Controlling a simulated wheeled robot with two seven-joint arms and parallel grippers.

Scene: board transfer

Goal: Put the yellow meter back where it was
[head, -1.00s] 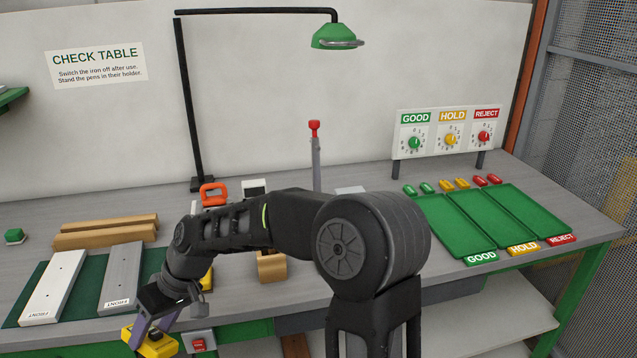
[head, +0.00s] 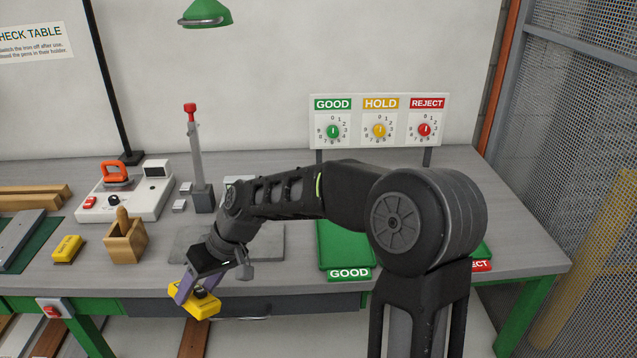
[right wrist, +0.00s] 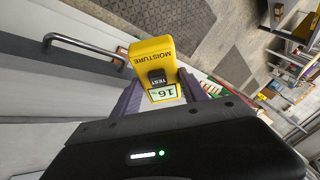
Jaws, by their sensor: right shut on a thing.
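The yellow meter (head: 203,307) is held between the purple fingers of my right gripper (head: 192,292), in front of the bench's front edge. In the right wrist view the meter (right wrist: 152,50) reads MOISTURE, with a dark TEST button and a display showing 16. My right gripper (right wrist: 160,90) is shut on it there. Another yellow block-like item (head: 67,249) lies on the bench left of the wooden holder (head: 125,243). My left gripper is out of view.
A grey flat plate (head: 265,240) lies behind my right gripper. An iron station (head: 150,205) and a red-topped post (head: 200,165) stand further back. The green GOOD tray (head: 340,258) is at right, partly hidden by my arm. A drawer handle (right wrist: 85,45) shows near the meter.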

